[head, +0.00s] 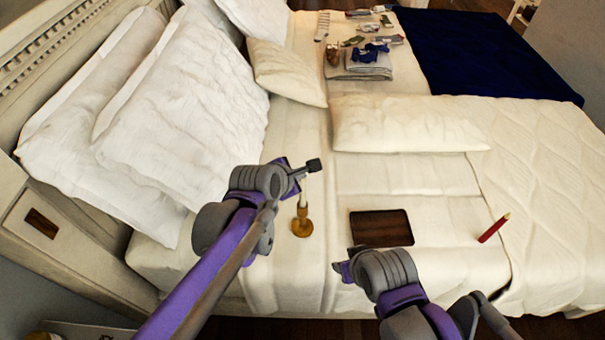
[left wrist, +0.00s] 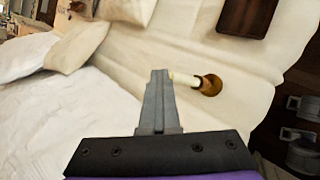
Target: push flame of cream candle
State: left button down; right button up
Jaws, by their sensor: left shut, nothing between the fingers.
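The cream candle (head: 303,200) stands upright in a brass-coloured holder (head: 302,226) on the bed. In the left wrist view the candle (left wrist: 186,80) and holder (left wrist: 211,85) appear just right of the fingertips. My left gripper (head: 314,165) is shut and empty, with its tip above and close to the candle's top; it also shows in the left wrist view (left wrist: 159,76). I cannot tell whether they touch. No flame can be made out clearly. My right gripper (head: 343,266) is low over the bed's near side, right of the candle; its finger opening is unclear.
A dark brown tray (head: 381,228) and a red candle-like stick (head: 494,228) lie to the right on the bed. White pillows (head: 185,110) fill the left. Folded cloths (head: 358,68) and small items lie at the back. The sheet around the holder is clear.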

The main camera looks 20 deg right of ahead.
jog(key=shift+r, duration=0.1)
pick_arm(q)
jog(key=shift+w+r+p, duration=0.1)
jog(key=shift+r+p, duration=0.2)
jog(key=shift+p, duration=0.05)
pick_arm(e)
jog(key=shift+w+r, duration=0.15)
jog(key=shift+r, duration=0.1)
pick_arm(q)
jog(key=shift+r, duration=0.15)
pick_arm(e)
jog(key=shift+r, duration=0.1)
pick_arm(q)
notch_tip(320, 180, up, 6)
jog(key=p, duration=0.4)
pick_arm(e)
jog(key=r, duration=0.2)
jog(key=w+r, duration=0.1)
jog(key=r, duration=0.1)
jog(key=shift+w+r, duration=0.2)
jog(key=shift+r, duration=0.15)
jog(key=shift+s, duration=0.1)
